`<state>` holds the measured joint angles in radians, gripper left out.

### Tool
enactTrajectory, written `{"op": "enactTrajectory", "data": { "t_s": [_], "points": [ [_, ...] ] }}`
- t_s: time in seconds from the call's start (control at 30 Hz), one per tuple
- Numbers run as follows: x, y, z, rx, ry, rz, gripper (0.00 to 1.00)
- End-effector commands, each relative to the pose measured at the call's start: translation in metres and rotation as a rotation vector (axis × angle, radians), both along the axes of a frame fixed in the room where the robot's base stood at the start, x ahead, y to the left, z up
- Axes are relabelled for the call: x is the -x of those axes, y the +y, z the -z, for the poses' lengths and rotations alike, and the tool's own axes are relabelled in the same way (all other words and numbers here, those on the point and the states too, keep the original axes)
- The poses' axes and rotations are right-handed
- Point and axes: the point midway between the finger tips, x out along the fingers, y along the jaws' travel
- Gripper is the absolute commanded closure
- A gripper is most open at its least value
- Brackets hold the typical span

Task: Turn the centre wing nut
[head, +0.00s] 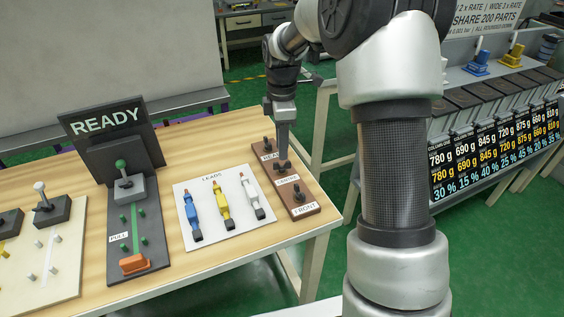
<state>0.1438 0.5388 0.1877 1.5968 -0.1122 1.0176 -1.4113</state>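A brown block (312,209) lies near the right end of the wooden table, with labels partly read as "REAR", "CENTRE" and "FRONT". Dark wing nuts stand along it. The centre wing nut (281,169) is small and partly hidden by my gripper. The front wing nut (298,196) stands nearer the camera. My gripper (284,156) points down at the centre wing nut, with its tips at or just above it. I cannot tell whether they touch, or whether the fingers are open or shut.
A white board marked "LEADS" (183,240) with blue, yellow and white connectors lies left of the block. Further left is a dark panel (118,262) with a green-knobbed lever, below a "READY" sign (106,120).

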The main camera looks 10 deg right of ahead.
Motion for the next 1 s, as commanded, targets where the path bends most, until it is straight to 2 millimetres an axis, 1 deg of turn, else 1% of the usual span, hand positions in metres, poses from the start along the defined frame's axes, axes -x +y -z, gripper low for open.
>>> {"op": "enactTrajectory", "data": {
  "t_s": [0.03,0.1,0.2,0.3,0.43,0.67,0.7,0.83,0.87,1.0],
  "points": [
    [0.000,0.000,0.013,0.000,0.002,0.000,0.73],
    [0.000,0.000,0.025,0.000,0.002,0.000,0.73],
    [0.000,0.000,0.039,0.001,0.002,0.000,0.73],
    [0.000,-0.001,0.047,0.001,-0.001,0.001,0.73],
    [0.000,-0.001,0.052,0.001,-0.001,0.001,0.73],
    [0.000,0.000,0.053,0.001,-0.001,0.001,0.73],
    [0.000,0.000,0.053,0.001,-0.001,0.001,0.75],
    [0.000,0.000,0.053,0.000,-0.001,0.001,0.97],
    [0.000,0.000,0.053,0.000,-0.001,0.001,1.00],
    [0.000,0.000,0.052,0.000,-0.001,0.001,1.00]
  ]
}}
